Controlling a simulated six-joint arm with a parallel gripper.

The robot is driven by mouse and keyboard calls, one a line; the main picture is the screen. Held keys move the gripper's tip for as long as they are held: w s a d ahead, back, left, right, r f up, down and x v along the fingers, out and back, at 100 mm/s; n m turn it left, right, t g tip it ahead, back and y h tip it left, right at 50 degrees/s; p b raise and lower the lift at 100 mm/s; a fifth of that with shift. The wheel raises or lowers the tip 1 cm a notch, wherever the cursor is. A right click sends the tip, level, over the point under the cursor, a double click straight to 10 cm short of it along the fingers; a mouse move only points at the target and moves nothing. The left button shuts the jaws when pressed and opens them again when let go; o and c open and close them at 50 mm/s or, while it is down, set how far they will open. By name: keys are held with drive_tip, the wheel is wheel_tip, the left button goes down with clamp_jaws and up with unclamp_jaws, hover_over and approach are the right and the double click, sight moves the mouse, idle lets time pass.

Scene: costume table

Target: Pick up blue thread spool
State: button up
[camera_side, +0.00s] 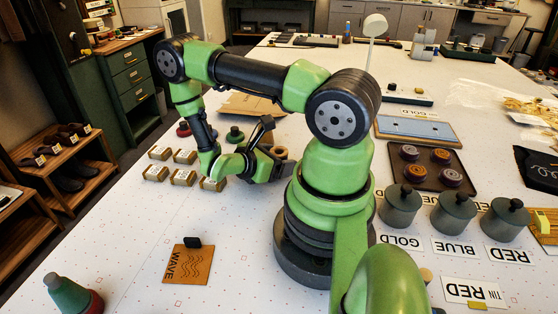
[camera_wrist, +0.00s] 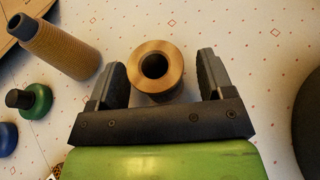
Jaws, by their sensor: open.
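My gripper (camera_wrist: 160,72) is open, with one dark finger on each side of a brown, copper-coloured spool-like ring (camera_wrist: 153,66) that has a dark centre hole. I cannot make out a clearly blue thread spool. A blue round piece (camera_wrist: 7,138) is cut off at the left edge of the wrist view, and I cannot tell whether it is a spool.
A tall ribbed brown cone (camera_wrist: 62,48) and a green knobbed piece (camera_wrist: 34,100) stand left of my gripper in the wrist view. Several small boxes (camera_side: 184,177) sit left in the side view. A brown tray (camera_side: 464,187) and grey lidded tins (camera_side: 401,208) are right.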

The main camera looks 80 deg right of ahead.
drive_tip(key=shift+s+d+f, duration=0.1)
drive_tip(key=shift+d, duration=0.05)
drive_tip(key=c, duration=1)
